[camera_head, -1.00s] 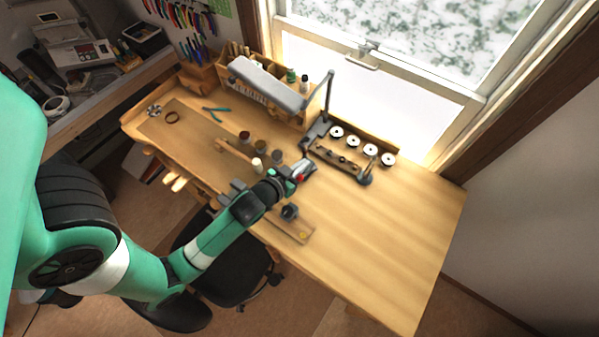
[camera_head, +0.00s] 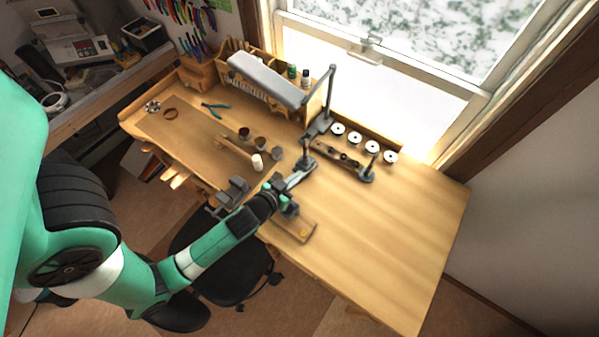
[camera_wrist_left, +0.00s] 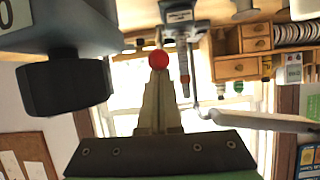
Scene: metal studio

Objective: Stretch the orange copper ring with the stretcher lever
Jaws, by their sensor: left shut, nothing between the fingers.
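My left gripper (camera_head: 300,177) is over the middle of the bench; its closed fingers also show in the left wrist view (camera_wrist_left: 158,85). It is shut and empty. A red ball knob (camera_wrist_left: 159,60) shows right at the fingertips in the left wrist view; I cannot tell whether they touch. A grey post-like tool (camera_wrist_left: 184,40) with a reddish lower part is beside it. In the head view, a dark upright tool (camera_head: 306,153) stands just beyond the fingertips. A brown ring (camera_head: 171,113) lies at the bench's far left; I cannot tell whether it is the copper ring. My right gripper is out of view.
A grey-armed lamp (camera_head: 268,80) stands at the back by a wooden organizer. White spools (camera_head: 371,147) line the back edge behind a dark-holed rack (camera_head: 340,158). The bench's right side (camera_head: 410,225) is clear.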

